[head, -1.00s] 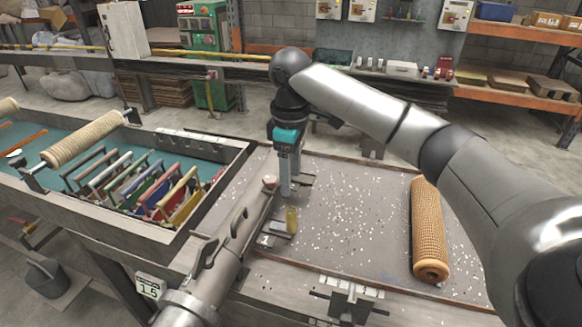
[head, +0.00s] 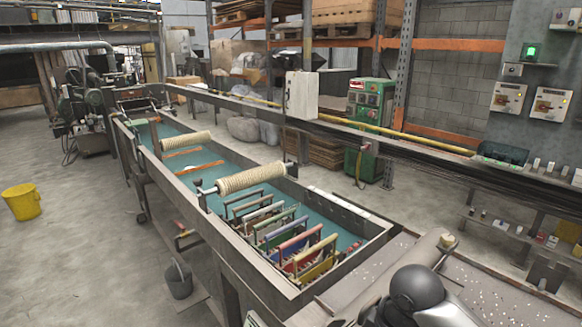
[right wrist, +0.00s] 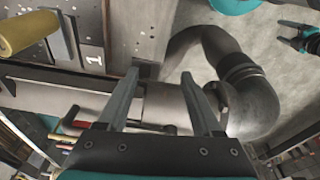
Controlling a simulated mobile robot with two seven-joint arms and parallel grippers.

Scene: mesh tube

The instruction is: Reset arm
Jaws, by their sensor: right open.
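My right gripper (right wrist: 152,108) shows in the right wrist view with its two grey fingers apart and nothing between them. Below the fingertips is a long grey edge, with a number plate (right wrist: 93,60) near it. In the head view my right gripper is not seen; a dark rounded joint of mine is at the bottom right. A small gripper with a teal part, apparently my left one (right wrist: 291,36), shows at the upper right of the right wrist view.
A trough (head: 255,285) holds several coloured frames (head: 290,243) and rope-wound rollers (head: 252,178). A speckled work table (head: 497,290) is at the lower right. A yellowish cylinder (right wrist: 27,32) lies near the right wrist. A yellow bucket (head: 21,202) stands on open floor.

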